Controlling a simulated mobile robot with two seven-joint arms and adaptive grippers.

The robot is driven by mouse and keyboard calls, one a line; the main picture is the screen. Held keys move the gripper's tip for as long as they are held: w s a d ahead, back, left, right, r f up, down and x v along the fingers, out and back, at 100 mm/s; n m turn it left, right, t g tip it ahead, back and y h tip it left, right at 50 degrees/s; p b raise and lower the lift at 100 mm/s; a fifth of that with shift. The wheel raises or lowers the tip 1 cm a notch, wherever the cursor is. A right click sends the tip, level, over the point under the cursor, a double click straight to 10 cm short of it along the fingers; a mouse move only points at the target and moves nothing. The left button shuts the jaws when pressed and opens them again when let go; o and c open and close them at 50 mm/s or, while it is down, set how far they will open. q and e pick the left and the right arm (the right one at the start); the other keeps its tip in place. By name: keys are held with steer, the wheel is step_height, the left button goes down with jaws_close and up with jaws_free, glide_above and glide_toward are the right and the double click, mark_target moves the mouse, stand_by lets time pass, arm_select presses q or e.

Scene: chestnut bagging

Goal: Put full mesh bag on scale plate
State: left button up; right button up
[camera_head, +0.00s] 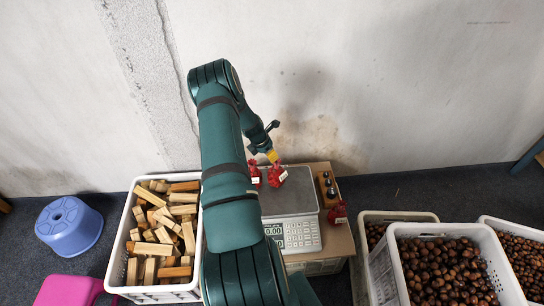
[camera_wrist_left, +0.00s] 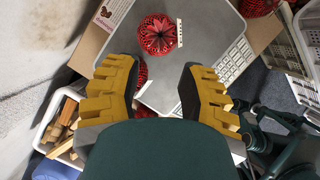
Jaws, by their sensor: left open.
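In the head view a red mesh bag with a white tag (camera_head: 277,176) is on the grey scale plate (camera_head: 300,202). A second red bag (camera_head: 254,173) is just left of it. My left gripper (camera_head: 270,154) is just above them in the picture, with yellow fingertips. In the left wrist view the gripper (camera_wrist_left: 158,92) is open, with nothing between its fingers. One red bag (camera_wrist_left: 158,35) lies on the plate (camera_wrist_left: 195,50) ahead of the fingertips. Another bag (camera_wrist_left: 141,75) is partly hidden by the left finger. My right gripper is not in view.
Another red bag (camera_head: 339,214) lies right of the scale, near a box of dark weights (camera_head: 327,188). A white crate of wood blocks (camera_head: 128,215) is left of the scale. White crates of chestnuts (camera_head: 402,232) stand at right. The wall (camera_head: 390,90) is close behind.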

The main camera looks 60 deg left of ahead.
arm_select(q)
steer(key=shift+s+r, duration=0.15)
steer(key=shift+r, duration=0.2)
steer(key=w+d+m+h, duration=0.1)
steer(key=w+d+m, duration=0.4)
steer(key=d, duration=0.6)
steer(key=w+d+m+g+h, duration=0.1)
steer(key=w+d+m, duration=0.2)
steer(key=d+m, duration=0.65)
steer(key=w+d+m+h, duration=0.1)
steer(key=w+d+m, duration=0.3)
steer(key=d, duration=1)
steer(key=s+d+r+m, duration=0.2)
steer(key=s+d+m, duration=0.1)
steer(key=d+m, duration=0.2)
steer(key=s+d+r+m+g+h, duration=0.1)
steer(key=s+d+m, duration=0.3)
steer(key=d, duration=0.6)
steer(key=s+d+r+m, duration=0.2)
steer(key=s+d+m, duration=0.2)
steer(key=d+m, duration=0.3)
steer(key=shift+s+d+r+m+g, duration=0.2)
steer(key=shift+d+r+m+g, duration=0.15)
steer(key=shift+m, duration=0.3)
steer(key=shift+a, duration=0.2)
